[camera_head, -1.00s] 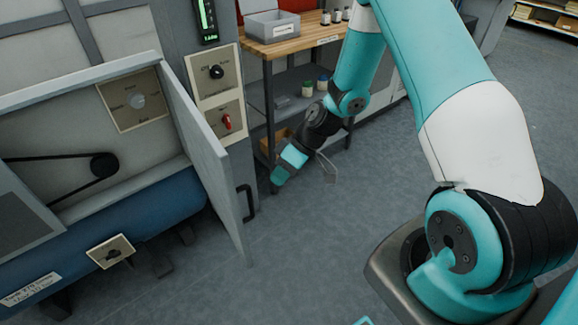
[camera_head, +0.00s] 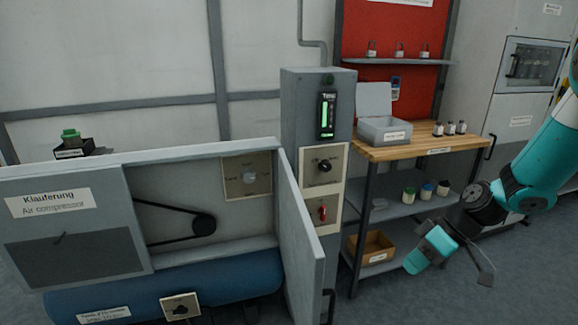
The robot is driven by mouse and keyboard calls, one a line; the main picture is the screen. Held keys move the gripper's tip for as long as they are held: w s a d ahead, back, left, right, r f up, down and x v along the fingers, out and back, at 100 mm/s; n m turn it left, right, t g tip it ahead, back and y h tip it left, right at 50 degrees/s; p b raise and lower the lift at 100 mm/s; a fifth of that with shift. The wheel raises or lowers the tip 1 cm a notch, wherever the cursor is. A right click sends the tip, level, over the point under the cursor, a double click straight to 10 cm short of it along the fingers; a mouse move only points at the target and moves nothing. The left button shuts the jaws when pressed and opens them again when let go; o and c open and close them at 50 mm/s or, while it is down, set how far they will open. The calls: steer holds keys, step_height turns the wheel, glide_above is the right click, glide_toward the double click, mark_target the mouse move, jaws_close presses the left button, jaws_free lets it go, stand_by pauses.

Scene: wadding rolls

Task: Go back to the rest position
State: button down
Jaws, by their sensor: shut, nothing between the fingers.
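My gripper (camera_head: 484,272) is at the lower right in the head view, in front of the shelving of the workbench. It is shut and I see nothing held in it. It hangs in the air, apart from the bench and the open cabinet door (camera_head: 301,235). My teal arm reaches in from the right edge. The rest position itself is not marked in view.
The air compressor cabinet (camera_head: 62,203) stands at left with its door open. A grey control column (camera_head: 292,108) is behind the door. The wooden-topped workbench (camera_head: 412,151) holds a grey box (camera_head: 385,131) and small bottles. Grey floor shows at lower right.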

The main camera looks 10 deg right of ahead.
steer(key=s+a+r+g+h+p, duration=0.1)
steer(key=s+a+r, duration=0.3)
steer(key=a+r, duration=0.25)
steer(key=s+a+r+h+p, duration=0.1)
steer(key=s+a+r, duration=0.2)
steer(key=a+r, duration=0.35)
steer(key=s+a+r, duration=0.2)
steer(key=s+r, duration=0.1)
steer(key=s, duration=0.3)
steer(key=s+a+r+h, duration=0.1)
steer(key=s+a+r, duration=0.1)
steer(key=s+r, duration=0.2)
steer(key=shift+s+a+p, duration=0.2)
steer(key=shift+s+p, duration=0.15)
steer(key=shift+s, duration=0.9)
